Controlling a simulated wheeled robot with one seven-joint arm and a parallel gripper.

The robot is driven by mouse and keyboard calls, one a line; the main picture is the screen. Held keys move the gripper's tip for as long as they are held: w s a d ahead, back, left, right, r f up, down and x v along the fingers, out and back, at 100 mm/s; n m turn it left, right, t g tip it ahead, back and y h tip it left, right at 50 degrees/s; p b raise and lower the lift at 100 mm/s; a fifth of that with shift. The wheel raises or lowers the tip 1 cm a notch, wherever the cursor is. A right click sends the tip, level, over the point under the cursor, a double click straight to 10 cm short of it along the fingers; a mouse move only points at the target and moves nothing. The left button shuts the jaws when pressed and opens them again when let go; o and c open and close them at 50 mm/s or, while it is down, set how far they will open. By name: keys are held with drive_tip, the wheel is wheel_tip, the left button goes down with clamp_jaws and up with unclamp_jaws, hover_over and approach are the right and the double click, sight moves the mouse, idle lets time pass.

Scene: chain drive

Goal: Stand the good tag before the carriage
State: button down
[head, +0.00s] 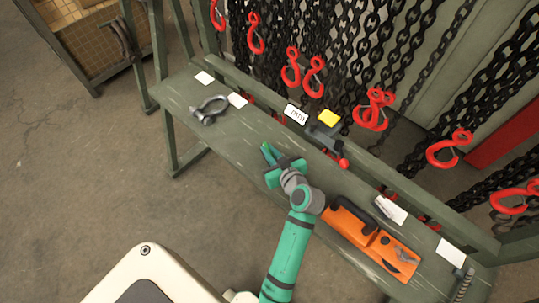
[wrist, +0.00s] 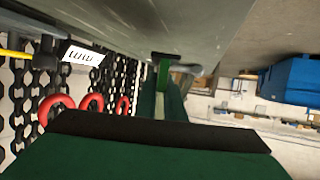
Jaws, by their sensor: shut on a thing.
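My gripper (head: 275,162) is over the front part of the green bench (head: 178,92), left of the orange tool. It is shut on a small green piece, which I take to be the good tag; it shows between the fingertips in the wrist view (wrist: 163,76). In the head view the piece is hard to tell from the green fingers. The carriage (head: 325,131), dark with a yellow top and a red knob, sits behind and to the right of my gripper, apart from it. Whether the tag touches the bench I cannot tell.
A white printed card (head: 296,114) stands left of the carriage. A grey shackle (head: 209,110) lies at the left. An orange tool (head: 372,240) lies at the right. Black chains with red hooks (head: 370,110) hang behind. The bench between shackle and gripper is clear.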

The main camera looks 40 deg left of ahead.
drive_tip(key=shift+w+a+f, duration=0.2)
drive_tip(key=shift+w+f, duration=0.05)
drive_tip(key=shift+f, duration=0.15)
drive_tip(key=shift+w+a+f, duration=0.1)
drive_tip(key=shift+f, duration=1.6)
drive_tip(key=shift+f, duration=0.15)
drive_tip(key=c, duration=1.8)
unclamp_jaws()
drive_tip(key=shift+c, duration=0.2)
drive_tip(key=shift+d+r, duration=0.25)
drive_tip(key=shift+r, duration=0.05)
drive_tip(key=v, duration=1.1)
drive_tip(key=shift+d+r, duration=0.2)
